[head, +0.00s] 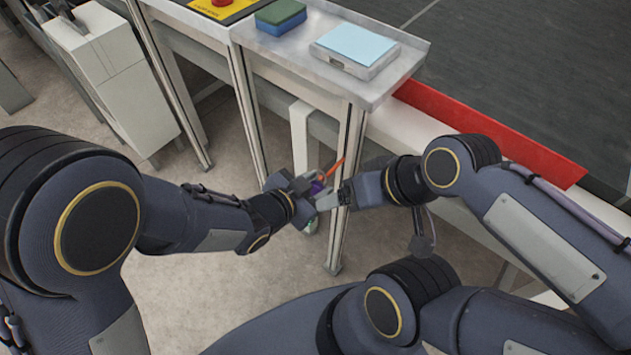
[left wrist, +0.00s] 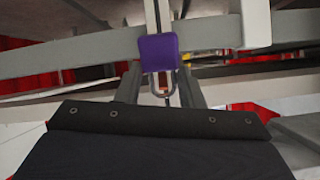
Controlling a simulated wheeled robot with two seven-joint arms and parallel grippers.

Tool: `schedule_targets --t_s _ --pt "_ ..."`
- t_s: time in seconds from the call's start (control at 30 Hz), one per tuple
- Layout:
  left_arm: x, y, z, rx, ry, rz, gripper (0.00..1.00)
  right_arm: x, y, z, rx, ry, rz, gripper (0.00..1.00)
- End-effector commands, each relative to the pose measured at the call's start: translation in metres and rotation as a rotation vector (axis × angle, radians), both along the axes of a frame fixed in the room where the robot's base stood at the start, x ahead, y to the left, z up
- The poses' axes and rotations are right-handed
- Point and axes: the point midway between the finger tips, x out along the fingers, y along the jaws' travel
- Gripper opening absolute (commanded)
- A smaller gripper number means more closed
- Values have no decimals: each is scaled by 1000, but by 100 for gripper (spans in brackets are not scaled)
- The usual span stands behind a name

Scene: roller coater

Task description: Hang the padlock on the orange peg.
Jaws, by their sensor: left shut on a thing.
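The purple padlock (head: 317,187) is between the fingers of my left gripper (head: 308,188), beside the table leg. The left wrist view shows its purple body (left wrist: 159,52) with the grey shackle (left wrist: 163,88) towards the camera, and my left gripper (left wrist: 158,82) shut on it. The orange peg (head: 335,168) slants up beside the table leg, just above and right of the padlock in the head view. Whether they touch cannot be told. My right gripper (head: 332,199) is close to the padlock from the right; its jaw opening is unclear.
A metal table (head: 290,65) stands above the grippers, bearing a green and blue sponge (head: 280,16) and a light-blue pad (head: 357,44). Its leg (head: 345,215) is right by both grippers. A red strip (head: 490,130) runs along the right. Floor is free at lower left.

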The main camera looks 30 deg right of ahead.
Motion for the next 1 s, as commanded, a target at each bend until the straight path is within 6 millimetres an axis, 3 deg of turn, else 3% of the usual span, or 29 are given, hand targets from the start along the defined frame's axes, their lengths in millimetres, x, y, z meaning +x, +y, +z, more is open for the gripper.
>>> schedule_targets --t_s 0.1,1.0 --pt "-1 1 0 1 0 0 12 0 0 1 0 0 0 80" --pt "3 -12 -17 -145 -61 -8 12 0 0 -47 0 0 0 80"
